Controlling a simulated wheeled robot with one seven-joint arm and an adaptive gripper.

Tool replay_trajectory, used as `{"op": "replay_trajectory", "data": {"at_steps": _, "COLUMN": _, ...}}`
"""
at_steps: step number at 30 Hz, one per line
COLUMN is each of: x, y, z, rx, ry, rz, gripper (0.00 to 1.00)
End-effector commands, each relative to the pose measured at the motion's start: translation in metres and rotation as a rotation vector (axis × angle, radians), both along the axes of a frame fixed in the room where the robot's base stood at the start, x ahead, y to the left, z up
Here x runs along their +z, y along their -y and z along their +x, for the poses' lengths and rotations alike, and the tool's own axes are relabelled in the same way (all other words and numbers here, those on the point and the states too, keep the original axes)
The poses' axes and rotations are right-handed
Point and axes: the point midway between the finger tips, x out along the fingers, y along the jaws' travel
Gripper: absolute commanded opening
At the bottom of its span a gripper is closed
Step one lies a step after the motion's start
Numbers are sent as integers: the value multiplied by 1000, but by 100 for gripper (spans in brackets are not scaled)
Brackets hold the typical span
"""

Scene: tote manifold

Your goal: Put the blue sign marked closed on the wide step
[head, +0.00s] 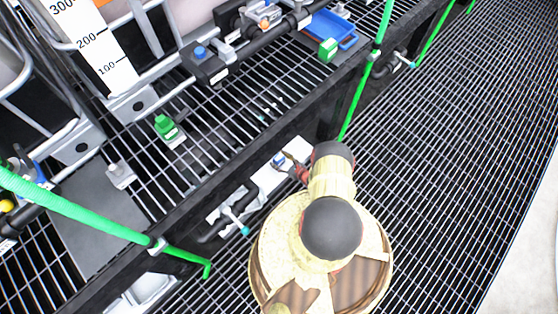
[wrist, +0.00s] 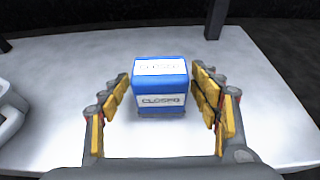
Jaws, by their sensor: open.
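The blue sign (wrist: 163,87) is a small block with white labels on its top and front, marked CLOSED. It stands upright on a flat white surface (wrist: 70,65). In the head view the sign (head: 278,160) is a small blue block on the white surface (head: 262,183) below the grating shelf. My gripper (wrist: 162,93) is open, with one yellow-padded finger on each side of the sign. Gaps show between the fingers and the sign. In the head view my gripper (head: 293,165) is small and partly hidden by my arm. I cannot tell which surface is the wide step.
A black-edged grating shelf (head: 215,175) runs diagonally beside my arm. It carries a green block (head: 168,129), a blue tray (head: 330,28) and black piping (head: 265,42). A green post (head: 355,105) stands close by. A pale rounded object (wrist: 10,108) lies left of my gripper.

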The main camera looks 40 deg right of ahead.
Motion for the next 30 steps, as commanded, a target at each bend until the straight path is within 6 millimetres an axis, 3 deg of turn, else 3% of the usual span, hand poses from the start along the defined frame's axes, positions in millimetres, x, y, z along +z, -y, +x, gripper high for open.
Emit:
{"op": "replay_trajectory", "data": {"at_steps": 9, "x": 29, "y": 7, "z": -64, "rx": -7, "ry": -1, "rz": 2, "gripper": 63}}
{"op": "replay_trajectory", "data": {"at_steps": 15, "x": 40, "y": 9, "z": -93, "rx": -6, "ry": -1, "rz": 2, "gripper": 63}}
{"op": "replay_trajectory", "data": {"at_steps": 21, "x": 44, "y": 9, "z": -106, "rx": -4, "ry": -1, "rz": 2, "gripper": 63}}
{"op": "replay_trajectory", "data": {"at_steps": 30, "x": 44, "y": 9, "z": -108, "rx": -3, "ry": 0, "rz": 2, "gripper": 63}}
